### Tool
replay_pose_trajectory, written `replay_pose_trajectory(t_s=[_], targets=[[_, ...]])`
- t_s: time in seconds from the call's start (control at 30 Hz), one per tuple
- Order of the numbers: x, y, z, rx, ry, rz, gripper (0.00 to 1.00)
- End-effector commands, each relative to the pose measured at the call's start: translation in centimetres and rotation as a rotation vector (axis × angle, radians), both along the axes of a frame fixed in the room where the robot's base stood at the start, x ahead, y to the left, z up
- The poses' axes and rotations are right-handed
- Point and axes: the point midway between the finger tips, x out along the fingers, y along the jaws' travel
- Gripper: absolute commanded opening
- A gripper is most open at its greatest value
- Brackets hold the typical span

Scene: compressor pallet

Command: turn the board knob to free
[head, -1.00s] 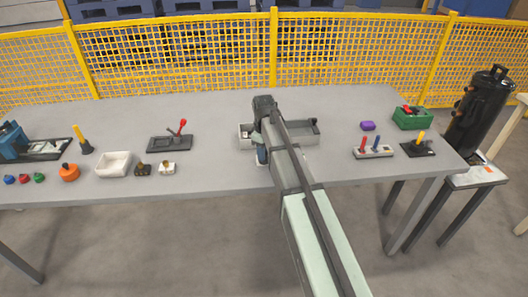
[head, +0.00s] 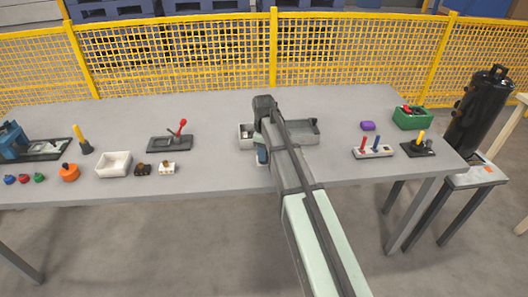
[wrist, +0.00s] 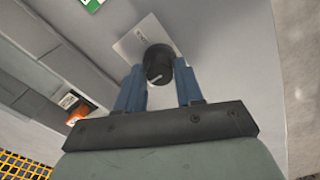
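The board knob (wrist: 158,63) is round and black, with a short white pointer line on its face. It sits on a pale plate (wrist: 128,47) with small dark lettering, too small to read. In the wrist view my gripper (wrist: 160,64) has its two blue fingers apart, one on each side of the knob. The tips show right at the knob's edges, and I cannot tell whether they press on it. In the head view my gripper (head: 262,156) points down near the table's front edge, and my arm hides the knob.
A grey two-part tray (head: 303,136) stands just behind my gripper. A lever unit (head: 170,143) is to the left, and a base with red and blue pegs (head: 374,152) is to the right. The grey table (head: 222,110) is bare at the back.

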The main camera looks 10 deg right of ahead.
Motion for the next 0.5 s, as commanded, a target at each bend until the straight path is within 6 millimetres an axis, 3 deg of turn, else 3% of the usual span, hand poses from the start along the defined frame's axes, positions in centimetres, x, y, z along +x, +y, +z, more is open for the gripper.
replay_pose_trajectory(t_s=[0.2,0.5], targets=[[0.00,0.00,0.00,0.000,0.000,-0.001,0.57],[0.00,0.01,0.24,0.000,0.000,-0.002,0.57]])
